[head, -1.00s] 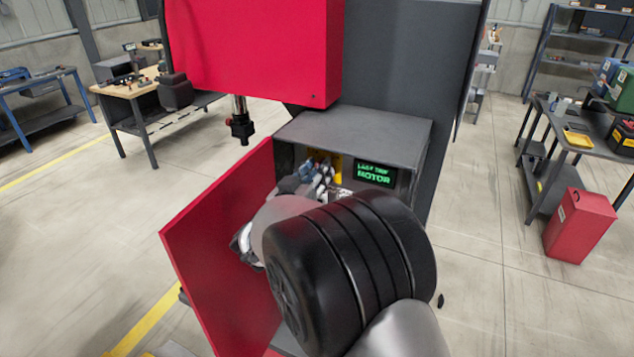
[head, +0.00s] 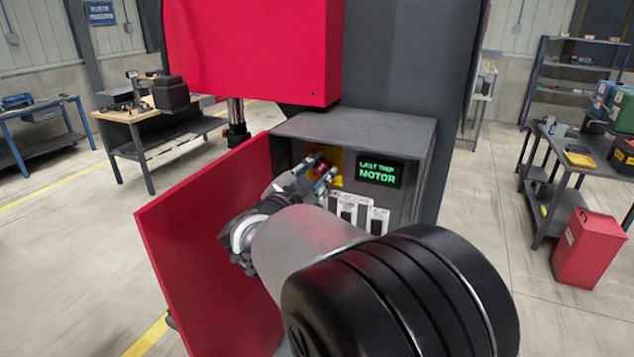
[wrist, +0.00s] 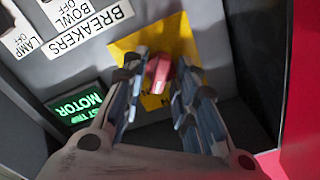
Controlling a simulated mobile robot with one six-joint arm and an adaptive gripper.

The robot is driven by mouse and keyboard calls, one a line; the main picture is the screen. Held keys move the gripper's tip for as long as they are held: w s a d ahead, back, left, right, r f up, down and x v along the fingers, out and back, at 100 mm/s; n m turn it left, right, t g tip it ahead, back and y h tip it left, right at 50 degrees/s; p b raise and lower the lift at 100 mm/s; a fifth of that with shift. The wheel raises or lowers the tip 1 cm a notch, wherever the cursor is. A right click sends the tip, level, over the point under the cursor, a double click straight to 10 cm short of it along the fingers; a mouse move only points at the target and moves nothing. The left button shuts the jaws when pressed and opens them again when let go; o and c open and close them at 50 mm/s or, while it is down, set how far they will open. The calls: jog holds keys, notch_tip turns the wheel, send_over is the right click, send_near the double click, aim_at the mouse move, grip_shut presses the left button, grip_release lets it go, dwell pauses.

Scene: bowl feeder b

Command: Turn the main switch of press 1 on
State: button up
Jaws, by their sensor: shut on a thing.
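The main switch is a red handle (wrist: 159,74) on a yellow plate (wrist: 183,38) inside the open cabinet of the press. My gripper (wrist: 160,82) has one finger on each side of the red handle and is shut on it. In the wrist view the handle stands slightly tilted between the fingers. In the head view my gripper (head: 324,170) reaches into the cabinet from the front left. The handle (head: 318,164) shows partly there, and the yellow plate (head: 338,160) is half hidden by the fingers. The handle's position labels cannot be read.
A green-lit display (head: 380,172) reads "LAST TRIP MOTOR". Below it are breakers (head: 348,211) with white labels, partly hidden by my arm. The red cabinet door (head: 205,240) stands open at the left. The grey cabinet wall (head: 425,190) is close on the right.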

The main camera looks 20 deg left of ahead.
jog(key=shift+m+b, duration=0.6)
jog(key=shift+m, duration=0.2)
jog(key=o, duration=0.7)
jog(key=s, duration=1.2)
jog(key=shift+a, duration=0.4)
